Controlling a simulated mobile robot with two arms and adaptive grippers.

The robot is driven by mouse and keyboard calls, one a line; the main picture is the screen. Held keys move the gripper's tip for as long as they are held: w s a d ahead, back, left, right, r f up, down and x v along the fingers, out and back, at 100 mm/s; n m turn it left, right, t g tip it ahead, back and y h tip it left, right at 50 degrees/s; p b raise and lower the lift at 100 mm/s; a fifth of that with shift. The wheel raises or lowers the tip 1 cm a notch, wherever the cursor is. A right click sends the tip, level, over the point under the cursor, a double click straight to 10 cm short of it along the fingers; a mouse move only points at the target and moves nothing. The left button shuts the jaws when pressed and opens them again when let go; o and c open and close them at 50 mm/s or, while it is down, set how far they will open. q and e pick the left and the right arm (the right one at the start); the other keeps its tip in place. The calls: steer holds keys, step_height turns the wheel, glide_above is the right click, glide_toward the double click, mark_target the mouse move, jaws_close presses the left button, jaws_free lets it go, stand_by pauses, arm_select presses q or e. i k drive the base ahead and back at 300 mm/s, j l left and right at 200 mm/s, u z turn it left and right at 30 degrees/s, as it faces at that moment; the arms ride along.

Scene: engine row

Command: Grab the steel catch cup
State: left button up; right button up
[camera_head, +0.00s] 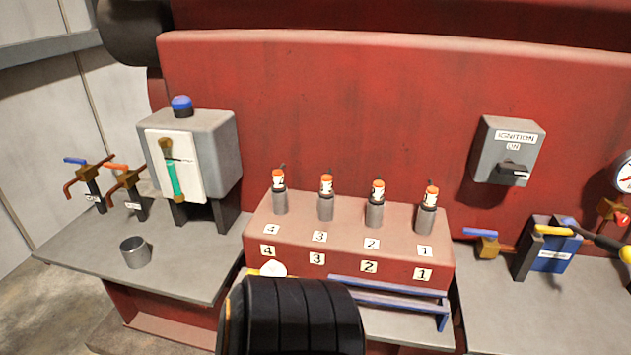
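The steel catch cup (136,252) is a small grey open-topped metal cup. It stands upright on the grey bench (75,240) at the left, in front of the grey box with the green sight tube. Nothing touches the cup and its rim is in clear view.
The grey box (210,150) with a blue cap stands behind the cup. Two small valves (130,182) sit left of it. Several numbered injectors (325,198) stand on the red block. A blue rail (385,288) runs below. Bench space around the cup is clear.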

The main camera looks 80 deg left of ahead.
mark_target(135, 251)
steer(key=u, duration=3.7)
steer(key=i+j, duration=0.15)
steer(key=j, duration=0.15)
